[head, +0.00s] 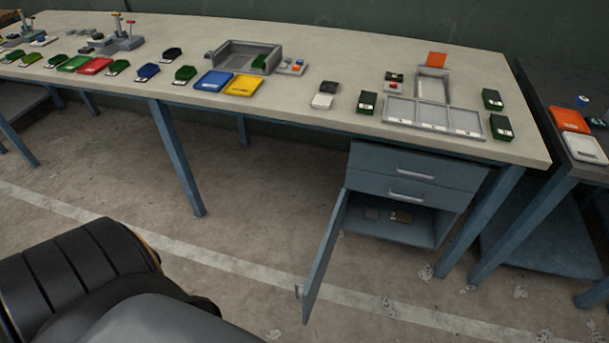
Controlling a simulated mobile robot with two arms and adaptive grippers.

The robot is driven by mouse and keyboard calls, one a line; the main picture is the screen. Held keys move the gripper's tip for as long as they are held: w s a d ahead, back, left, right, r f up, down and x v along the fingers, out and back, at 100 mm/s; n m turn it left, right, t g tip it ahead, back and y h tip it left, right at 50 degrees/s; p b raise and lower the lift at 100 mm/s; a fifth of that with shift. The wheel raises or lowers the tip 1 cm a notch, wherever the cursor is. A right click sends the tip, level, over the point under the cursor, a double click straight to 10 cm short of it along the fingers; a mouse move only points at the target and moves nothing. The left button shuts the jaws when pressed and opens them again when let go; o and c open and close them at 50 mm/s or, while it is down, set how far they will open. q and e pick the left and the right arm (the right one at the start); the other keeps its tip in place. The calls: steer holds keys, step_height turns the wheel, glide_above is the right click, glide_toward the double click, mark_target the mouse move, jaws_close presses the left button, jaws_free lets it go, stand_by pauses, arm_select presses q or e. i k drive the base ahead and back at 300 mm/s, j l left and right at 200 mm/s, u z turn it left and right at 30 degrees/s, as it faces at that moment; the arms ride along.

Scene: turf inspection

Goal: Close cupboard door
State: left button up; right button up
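The blue cupboard door (325,255) stands wide open under the right part of the workbench. It is hinged at the left side of the cabinet and swings out toward me, with a small handle (299,290) near its free edge. The open cupboard compartment (400,222) below two shut drawers (413,182) holds a couple of small flat items. Neither of my grippers shows in the head view. A black and grey part of my own body fills the lower left.
A long workbench (330,130) carries trays and several coloured boxes. Its blue legs (178,160) stand left of the cabinet. A second table (570,150) stands at the right. The floor (240,240) before the door is clear.

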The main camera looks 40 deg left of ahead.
mark_target(311, 287)
steer(key=j+z, duration=0.1)
steer(key=j, duration=0.4)
steer(key=k+j, duration=0.15)
steer(key=j, duration=0.4)
steer(key=j+z, duration=0.15)
steer(key=j, duration=0.35)
steer(key=k, duration=0.05)
